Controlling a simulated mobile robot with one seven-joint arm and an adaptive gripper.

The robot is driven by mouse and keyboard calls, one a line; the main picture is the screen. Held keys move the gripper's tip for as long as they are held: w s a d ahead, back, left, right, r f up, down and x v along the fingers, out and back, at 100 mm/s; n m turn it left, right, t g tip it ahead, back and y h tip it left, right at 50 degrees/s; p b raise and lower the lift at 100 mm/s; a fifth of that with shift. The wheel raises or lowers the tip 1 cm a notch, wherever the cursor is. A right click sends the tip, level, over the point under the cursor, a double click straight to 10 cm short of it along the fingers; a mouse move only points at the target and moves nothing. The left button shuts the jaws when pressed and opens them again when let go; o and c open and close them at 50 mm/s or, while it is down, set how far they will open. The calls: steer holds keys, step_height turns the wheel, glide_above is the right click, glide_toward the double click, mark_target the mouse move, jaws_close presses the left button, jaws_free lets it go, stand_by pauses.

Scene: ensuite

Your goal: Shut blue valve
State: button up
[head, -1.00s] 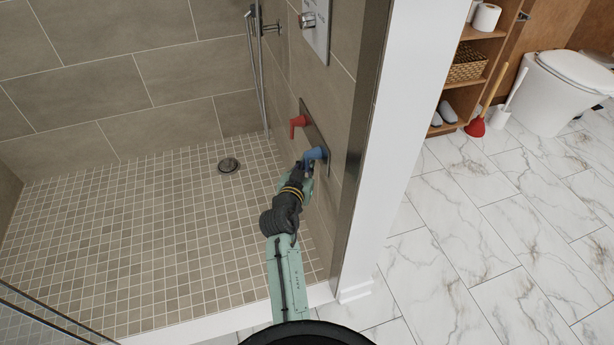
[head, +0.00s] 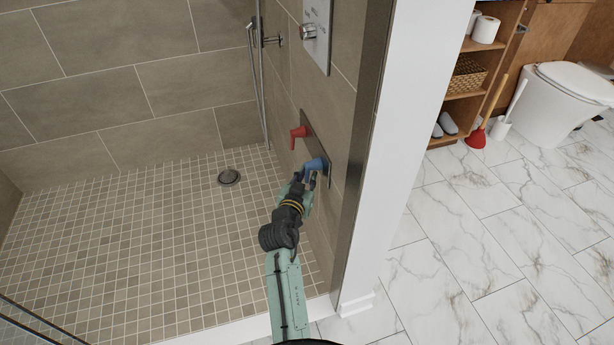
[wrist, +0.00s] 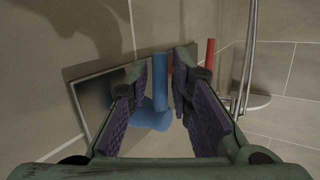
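The blue valve (head: 315,166) sits on a metal plate on the shower's right wall, at its near end. In the wrist view the blue valve (wrist: 158,92) shows its handle standing between my two fingers, with its round base below. My gripper (head: 304,180) is at the blue valve. In the wrist view my gripper (wrist: 160,85) is open, with a gap on each side of the handle. The red valve (head: 299,134) is on the same plate, farther back; in the wrist view it (wrist: 209,62) is right of my right finger.
The metal plate (wrist: 92,95) is close to my left finger. A shower control panel (head: 317,35) is higher on the wall. A white door post (head: 385,170) stands right of my arm. The tiled shower floor (head: 150,240) is clear except for a drain (head: 229,177).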

steer(key=v, duration=1.1)
steer(key=shift+s, duration=0.25)
steer(key=shift+a+r, duration=0.1)
steer(key=shift+a, duration=0.05)
